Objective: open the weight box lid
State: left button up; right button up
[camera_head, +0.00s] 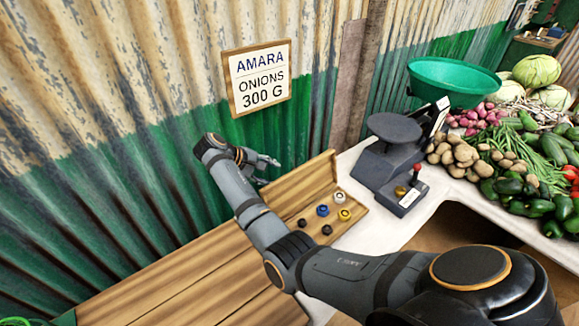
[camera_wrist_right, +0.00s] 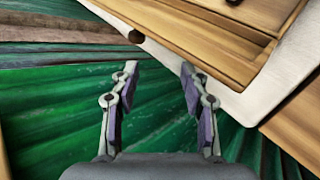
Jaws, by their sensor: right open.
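The wooden weight box (camera_head: 362,208) stands on the white counter beside the scale. Its lid (camera_head: 312,180) is raised at the back, on the wall side, and the inside is exposed. Several weights show in the box, including a blue one (camera_head: 322,210), a yellow one (camera_head: 345,214), a white one (camera_head: 339,197) and dark ones. My right gripper (camera_head: 268,168) is open and empty, just left of the raised lid, apart from it as far as I can tell. In the right wrist view my right gripper (camera_wrist_right: 158,72) has its fingers spread, with wood at the upper right. My left gripper is out of view.
A dark scale (camera_head: 385,160) with a green bowl (camera_head: 452,82) stands right of the box. Potatoes (camera_head: 455,152) and other vegetables lie farther right. Wooden planks (camera_head: 170,285) lie in front. A green corrugated wall (camera_head: 130,180) with an onion sign (camera_head: 258,78) is close behind my right gripper.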

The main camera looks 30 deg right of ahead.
aim_at(300, 185)
jog(key=d+f, duration=0.2)
jog(key=d, duration=0.5)
jog(key=shift+d+p, duration=0.2)
jog(key=shift+p, duration=0.25)
jog(key=shift+s, duration=0.1)
jog(key=c, duration=1)
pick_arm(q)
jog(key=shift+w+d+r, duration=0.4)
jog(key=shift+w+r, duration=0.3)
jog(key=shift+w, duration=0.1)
pick_arm(e)
grip_shut()
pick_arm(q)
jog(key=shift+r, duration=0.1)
